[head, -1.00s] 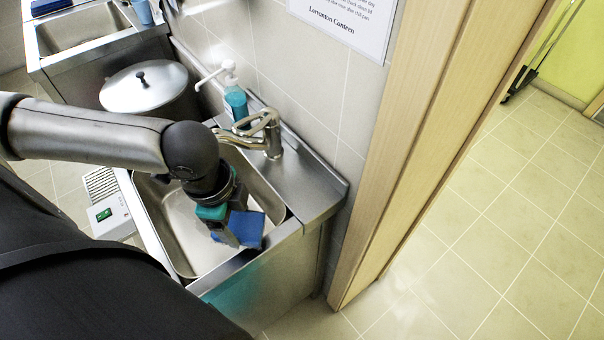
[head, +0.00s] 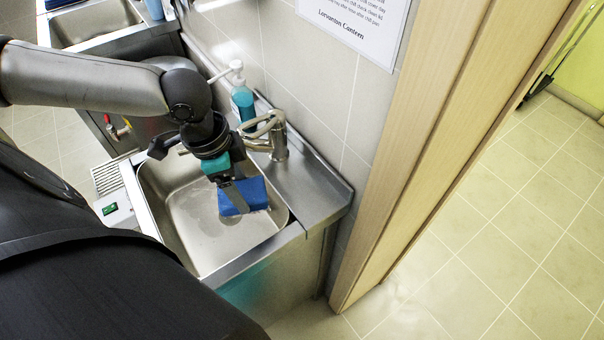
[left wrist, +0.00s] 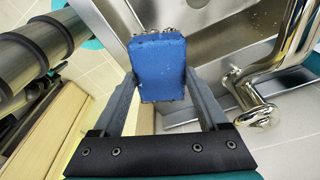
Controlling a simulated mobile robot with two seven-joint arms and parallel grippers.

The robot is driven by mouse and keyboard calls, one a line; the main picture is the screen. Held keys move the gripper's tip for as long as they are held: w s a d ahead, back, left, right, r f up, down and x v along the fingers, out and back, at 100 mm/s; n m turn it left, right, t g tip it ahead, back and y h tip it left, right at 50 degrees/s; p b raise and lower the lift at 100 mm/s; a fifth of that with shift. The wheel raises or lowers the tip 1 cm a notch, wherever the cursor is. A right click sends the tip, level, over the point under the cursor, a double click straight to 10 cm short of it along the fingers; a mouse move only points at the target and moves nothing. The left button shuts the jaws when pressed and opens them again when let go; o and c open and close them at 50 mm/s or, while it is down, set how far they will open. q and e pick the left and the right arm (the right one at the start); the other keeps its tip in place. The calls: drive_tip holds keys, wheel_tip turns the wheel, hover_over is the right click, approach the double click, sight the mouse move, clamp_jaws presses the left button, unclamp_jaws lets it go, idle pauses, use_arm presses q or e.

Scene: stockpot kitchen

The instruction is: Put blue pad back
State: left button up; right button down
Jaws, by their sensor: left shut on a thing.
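The blue pad (head: 243,195) is a small blue block held over the sink basin (head: 190,225) in the head view. My left gripper (head: 236,187) is shut on it, above the basin's right part. In the left wrist view the pad (left wrist: 158,68) sits between the two fingers of my left gripper (left wrist: 158,90), its broad blue face towards the camera. Whether the pad touches the basin cannot be told. My right gripper is in neither view.
A curved metal faucet (head: 272,132) stands close behind the gripper, and it also shows in the left wrist view (left wrist: 262,75). A teal soap bottle (head: 242,100) stands beside it. A wooden door frame (head: 440,140) rises to the right. Bare steel counter (head: 310,190) lies right of the faucet.

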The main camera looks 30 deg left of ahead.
use_arm(q)
drive_tip(key=w+d, duration=0.5)
drive_tip(key=w, duration=0.8)
wheel_tip(320, 180, down, 7)
drive_tip(key=b, duration=0.2)
drive_tip(key=shift+s+d+r+b, duration=0.1)
drive_tip(key=shift+s+d+b, duration=0.05)
drive_tip(key=shift+b, duration=0.2)
drive_tip(key=o, duration=1.3)
drive_tip(key=shift+o, duration=0.2)
